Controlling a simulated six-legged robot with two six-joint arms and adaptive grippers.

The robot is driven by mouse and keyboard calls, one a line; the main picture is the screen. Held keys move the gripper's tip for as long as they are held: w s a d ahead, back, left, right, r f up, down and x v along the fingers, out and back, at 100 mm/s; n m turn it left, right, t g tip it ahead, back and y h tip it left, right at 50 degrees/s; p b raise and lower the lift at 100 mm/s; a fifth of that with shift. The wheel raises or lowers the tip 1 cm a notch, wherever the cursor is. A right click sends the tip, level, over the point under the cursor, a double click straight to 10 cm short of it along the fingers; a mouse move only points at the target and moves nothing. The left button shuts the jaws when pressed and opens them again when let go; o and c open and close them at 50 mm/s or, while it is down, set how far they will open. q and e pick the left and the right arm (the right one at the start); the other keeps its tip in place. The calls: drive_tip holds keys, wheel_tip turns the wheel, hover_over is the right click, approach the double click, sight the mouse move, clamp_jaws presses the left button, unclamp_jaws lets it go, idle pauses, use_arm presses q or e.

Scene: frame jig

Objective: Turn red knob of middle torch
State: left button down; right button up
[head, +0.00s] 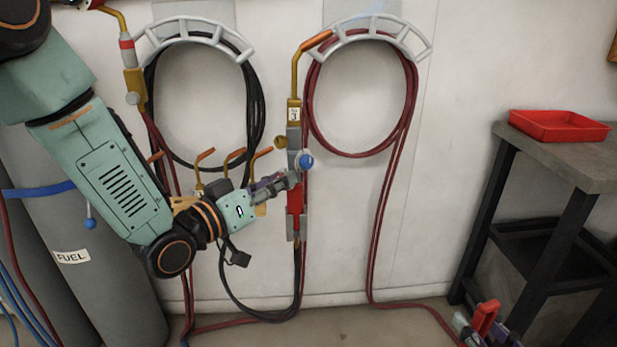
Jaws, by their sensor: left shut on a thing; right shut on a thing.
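No red knob can be made out. My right gripper (483,331) is at the bottom right edge, partly cut off, shut on a red object (485,316).
Another torch (134,84) hangs at upper left. Several small copper-tipped torches (205,156) stand left of my gripper. Black and red hoses (410,110) loop over grey wall hooks. A grey cylinder (90,270) stands at left. A table (560,165) with a red tray (558,114) stands at right.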

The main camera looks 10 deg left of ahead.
use_arm(q)
drive_tip(key=c, duration=1.1)
unclamp_jaws()
drive_tip(key=shift+v, duration=3.7)
drive_tip(key=shift+c, duration=0.2)
